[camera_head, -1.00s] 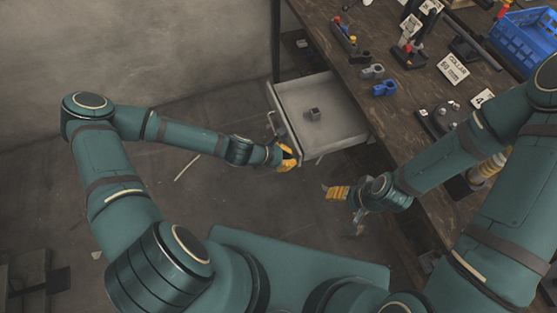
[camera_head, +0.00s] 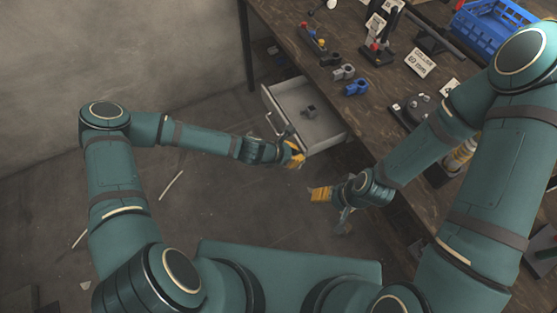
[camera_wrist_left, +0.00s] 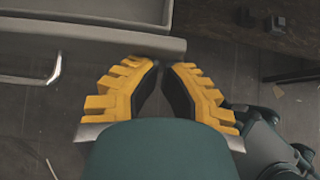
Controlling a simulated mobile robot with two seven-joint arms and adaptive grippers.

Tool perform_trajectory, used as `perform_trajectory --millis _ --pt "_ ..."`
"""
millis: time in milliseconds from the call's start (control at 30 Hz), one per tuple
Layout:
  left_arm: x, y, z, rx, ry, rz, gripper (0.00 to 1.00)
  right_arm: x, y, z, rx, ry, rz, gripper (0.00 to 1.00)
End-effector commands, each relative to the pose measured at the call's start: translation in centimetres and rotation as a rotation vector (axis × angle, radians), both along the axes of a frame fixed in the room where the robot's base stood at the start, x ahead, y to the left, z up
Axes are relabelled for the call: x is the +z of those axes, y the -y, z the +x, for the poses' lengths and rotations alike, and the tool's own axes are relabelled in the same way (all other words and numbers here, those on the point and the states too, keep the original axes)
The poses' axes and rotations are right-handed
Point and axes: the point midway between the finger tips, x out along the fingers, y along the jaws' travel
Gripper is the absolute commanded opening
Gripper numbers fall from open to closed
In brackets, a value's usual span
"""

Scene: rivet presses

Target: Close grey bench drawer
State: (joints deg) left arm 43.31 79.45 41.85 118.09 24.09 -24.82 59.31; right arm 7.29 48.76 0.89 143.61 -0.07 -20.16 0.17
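The grey bench drawer (camera_head: 326,132) is pulled partly out from under the wooden bench, with a small dark grey block (camera_head: 310,112) inside. My left gripper (camera_head: 299,154) is at the near right end of the drawer front. In the left wrist view, its yellow fingers (camera_wrist_left: 166,64) nearly meet at the tips, with nothing between them. The tips are at the lower edge of the drawer front (camera_wrist_left: 110,42), right of its bar handle (camera_wrist_left: 30,80); contact is unclear. My right gripper (camera_head: 333,205) hangs beside the bench; its opening is unclear.
The bench top (camera_head: 385,105) holds a blue crate (camera_head: 490,28), a white label card (camera_head: 420,62), grey and blue clamp-like parts and several fixtures. A bench leg (camera_head: 246,45) stands behind the drawer. The floor to the left is mostly clear.

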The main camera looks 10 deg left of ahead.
Motion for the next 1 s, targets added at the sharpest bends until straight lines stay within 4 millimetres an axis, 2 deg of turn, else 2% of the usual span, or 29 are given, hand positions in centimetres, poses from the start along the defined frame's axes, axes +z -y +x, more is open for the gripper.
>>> perform_trajectory --millis 33,200,500,700,1000 --pt "0.1 1.5 0.9 -0.004 0.002 -0.001 0.00 0.1 0.0 0.0 0.000 -0.001 0.000 0.63" --pt "0.0 5.4 3.5 -0.004 0.004 0.000 0.00 0.0 0.0 0.0 0.000 -0.001 0.000 0.63" --pt "0.0 10.9 7.3 -0.002 0.002 0.000 0.00 -0.4 0.0 0.0 0.000 0.001 0.000 0.63" --pt "0.0 13.0 8.7 -0.001 0.002 0.000 0.00 -0.6 0.0 0.1 -0.001 0.002 0.000 0.63" --pt "0.0 14.1 9.5 0.000 0.000 0.000 0.00 -0.7 0.0 0.1 -0.001 0.003 0.000 0.63"
